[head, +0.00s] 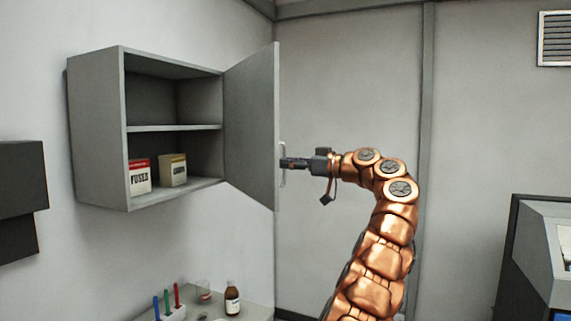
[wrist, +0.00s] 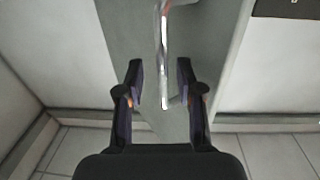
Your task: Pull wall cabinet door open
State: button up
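The grey wall cabinet (head: 97,128) hangs on the left wall in the head view, with its inside and shelf exposed. Its door (head: 250,125) is hinged on the right side of the opening and stands swung well out. A chrome bar handle (head: 283,178) is on the door's outer face near its free edge. My gripper (head: 284,162) is at the handle. In the wrist view, my gripper (wrist: 160,82) is open, with the handle (wrist: 163,50) between its fingers and visible gaps on both sides. The door also fills the middle there (wrist: 205,40).
A red-and-white fuses box (head: 140,178) and a beige box (head: 173,170) stand on the cabinet's lower shelf. Below are a brown bottle (head: 232,298) and colored pens (head: 167,300) on a counter. A dark console (head: 520,260) stands at right.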

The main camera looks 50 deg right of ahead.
jog(key=v, duration=1)
jog(key=shift+s, duration=0.3)
